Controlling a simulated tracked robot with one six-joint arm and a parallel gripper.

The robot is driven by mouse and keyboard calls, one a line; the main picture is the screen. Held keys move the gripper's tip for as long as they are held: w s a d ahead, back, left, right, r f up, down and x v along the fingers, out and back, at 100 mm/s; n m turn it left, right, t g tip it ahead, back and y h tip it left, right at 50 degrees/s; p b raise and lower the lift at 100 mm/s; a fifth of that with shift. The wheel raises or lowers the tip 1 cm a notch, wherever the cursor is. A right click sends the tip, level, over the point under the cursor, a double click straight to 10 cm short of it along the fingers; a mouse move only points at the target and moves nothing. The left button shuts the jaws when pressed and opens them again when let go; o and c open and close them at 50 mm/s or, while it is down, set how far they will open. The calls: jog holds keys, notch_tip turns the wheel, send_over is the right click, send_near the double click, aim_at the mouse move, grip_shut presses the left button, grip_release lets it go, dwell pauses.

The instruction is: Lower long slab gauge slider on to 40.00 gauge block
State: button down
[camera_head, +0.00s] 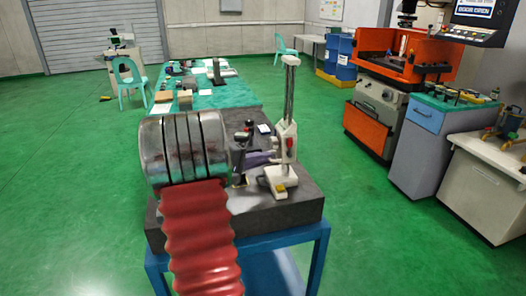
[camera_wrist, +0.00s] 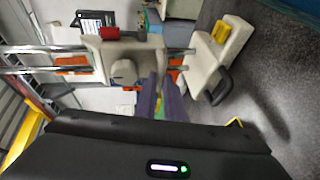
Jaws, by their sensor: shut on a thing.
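The slab gauge is a cream unit with a bright upright column (camera_head: 291,85) on a cream base (camera_head: 281,182). Its cream slider (camera_head: 287,130) sits partway up the column, clear of the base. The slider also shows in the wrist view (camera_wrist: 125,62), where the column runs sideways. My gripper (camera_head: 274,156) has purple fingers reaching the slider from the left. In the wrist view the gripper (camera_wrist: 160,82) is shut at the slider, but the exact gripped part is hidden. A small yellow-edged thing (camera_head: 239,180) lies left of the base; I cannot tell whether it is the gauge block.
The gauge stands on a dark granite slab (camera_head: 303,205) on a blue stand (camera_head: 285,240). A yellow block (camera_head: 281,188) sits on the gauge base. A long green-topped table (camera_head: 232,96) lies behind. An orange machine (camera_head: 405,65) and grey cabinet (camera_head: 430,150) stand right. Green floor is open between.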

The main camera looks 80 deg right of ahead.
jog(key=shift+f, duration=0.4)
jog(key=c, duration=1.8)
grip_release()
jog(key=shift+c, duration=0.2)
jog(key=shift+r, duration=0.1)
jog(key=shift+w+a+r, duration=0.15)
jog(key=shift+w+a, duration=0.3)
jog(key=shift+a, duration=0.1)
jog(key=v, duration=1.2)
jog(key=shift+a, duration=0.2)
jog(key=shift+w, duration=0.1)
